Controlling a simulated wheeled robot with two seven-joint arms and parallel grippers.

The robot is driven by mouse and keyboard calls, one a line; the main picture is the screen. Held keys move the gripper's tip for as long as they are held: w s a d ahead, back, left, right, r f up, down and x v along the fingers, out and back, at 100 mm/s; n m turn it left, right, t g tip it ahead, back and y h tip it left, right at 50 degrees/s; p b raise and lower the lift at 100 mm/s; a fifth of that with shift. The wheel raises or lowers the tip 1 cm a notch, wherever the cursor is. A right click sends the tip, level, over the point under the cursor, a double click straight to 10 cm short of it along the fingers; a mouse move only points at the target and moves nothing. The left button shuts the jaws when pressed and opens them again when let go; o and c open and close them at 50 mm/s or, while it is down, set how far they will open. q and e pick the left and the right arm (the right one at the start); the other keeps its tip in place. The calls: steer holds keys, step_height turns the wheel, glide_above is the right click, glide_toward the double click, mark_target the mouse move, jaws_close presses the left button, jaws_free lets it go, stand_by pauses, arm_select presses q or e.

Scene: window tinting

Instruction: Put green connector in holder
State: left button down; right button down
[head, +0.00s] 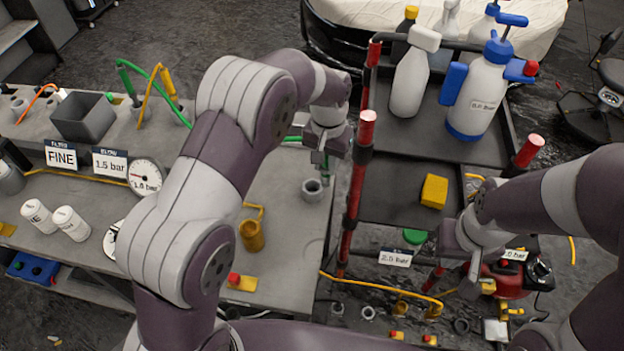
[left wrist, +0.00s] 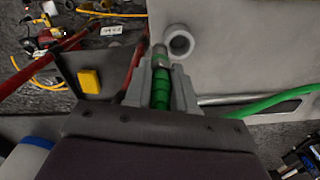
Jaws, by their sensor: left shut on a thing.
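My left gripper (head: 325,163) points down over the grey bench, near its right edge. It is shut on the green connector (left wrist: 161,88), which has a metal tip and shows between the fingers in the left wrist view. In the head view the connector is mostly hidden by the gripper. A grey round holder with an open hole (head: 313,187) stands on the bench just below the gripper. It also shows in the left wrist view (left wrist: 179,41), beside the connector's tip; the connector appears outside it. My right gripper (head: 468,272) hangs over the lower right area; its jaw opening is unclear.
A red-and-black cart (head: 400,190) with spray bottles and a yellow block (head: 434,190) stands right of the bench. A green hose (left wrist: 265,103) runs from the connector's side. A grey bin (head: 83,117) is at left.

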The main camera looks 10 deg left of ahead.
arm_select(q)
steer(key=a+f, duration=0.1)
steer(key=f, duration=0.1)
steer(key=a+f+p, duration=0.1)
steer(key=a+f, duration=0.1)
steer(key=f, duration=0.1)
steer(key=shift+w+f+p, duration=0.3)
steer(key=shift+f+p, duration=0.05)
steer(key=shift+p, duration=0.05)
steer(key=shift+a, duration=0.1)
arm_select(e)
step_height(320, 180, up, 2)
steer(key=shift+r, duration=0.25)
arm_select(q)
steer(key=shift+f, duration=0.1)
arm_select(e)
steer(key=shift+s, duration=0.1)
arm_select(q)
steer(key=c, duration=1.4)
jaws_free()
steer(key=shift+f, duration=0.1)
steer(key=o, duration=0.5)
steer(key=shift+c, duration=0.2)
arm_select(e)
steer(key=shift+d, duration=0.1)
